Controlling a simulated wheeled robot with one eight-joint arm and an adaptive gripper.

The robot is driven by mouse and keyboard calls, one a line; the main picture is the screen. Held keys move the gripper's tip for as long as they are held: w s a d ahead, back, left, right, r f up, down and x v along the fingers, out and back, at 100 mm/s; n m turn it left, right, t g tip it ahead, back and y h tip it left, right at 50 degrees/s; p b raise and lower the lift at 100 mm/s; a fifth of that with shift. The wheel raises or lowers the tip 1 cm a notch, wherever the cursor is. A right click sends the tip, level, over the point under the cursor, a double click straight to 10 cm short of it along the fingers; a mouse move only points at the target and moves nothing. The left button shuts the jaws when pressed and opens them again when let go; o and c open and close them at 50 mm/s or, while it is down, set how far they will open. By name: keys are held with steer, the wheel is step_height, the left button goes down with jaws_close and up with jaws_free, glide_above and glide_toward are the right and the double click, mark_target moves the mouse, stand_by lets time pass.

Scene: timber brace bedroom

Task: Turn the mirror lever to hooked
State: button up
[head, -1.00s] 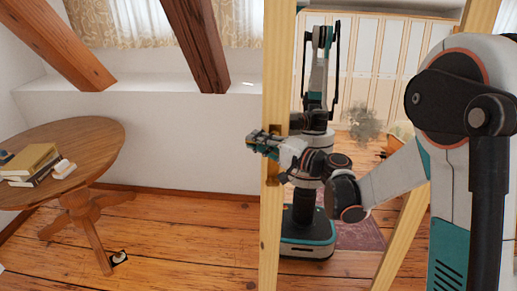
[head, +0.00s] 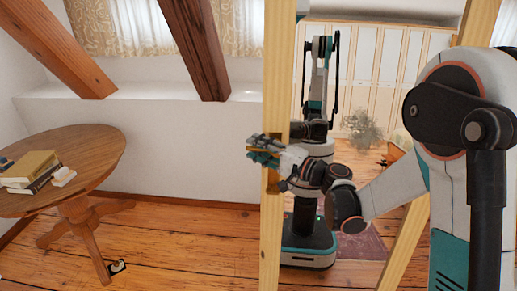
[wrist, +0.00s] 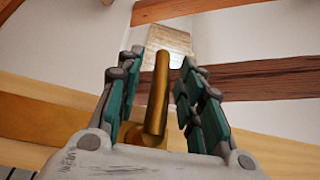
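The tall mirror (head: 385,95) has a pale wooden frame (head: 270,225) and stands right of centre in the head view. My gripper (wrist: 158,62) is open, with one teal-padded finger on each side of the lever and gaps on both sides. In the head view my gripper (head: 262,150) is at the frame's left post and largely hides the lever.
A round wooden table (head: 95,150) with books (head: 30,167) stands at the left. Sloping timber beams (head: 190,45) cross the wall. The mirror reflects my own body and the room. Floor between table and mirror is clear.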

steer(key=v, duration=1.2)
steer(key=shift+s+a, duration=0.1)
steer(key=s+d+n+h, duration=0.2)
steer(key=s+d+h, duration=0.2)
steer(key=s, duration=0.4)
steer(key=s+d+f+n+g+h, duration=0.1)
steer(key=s+d+h, duration=0.4)
steer(key=s, duration=0.4)
steer(key=s+d+n+g+h, duration=0.1)
steer(key=s+d+n+h, duration=0.1)
steer(key=s+d+h, duration=0.3)
steer(key=s+h, duration=0.2)
steer(key=s, duration=0.1)
steer(key=shift+s+f+n, duration=0.15)
steer(key=shift+s+n, duration=0.15)
steer(key=shift+s, duration=0.05)
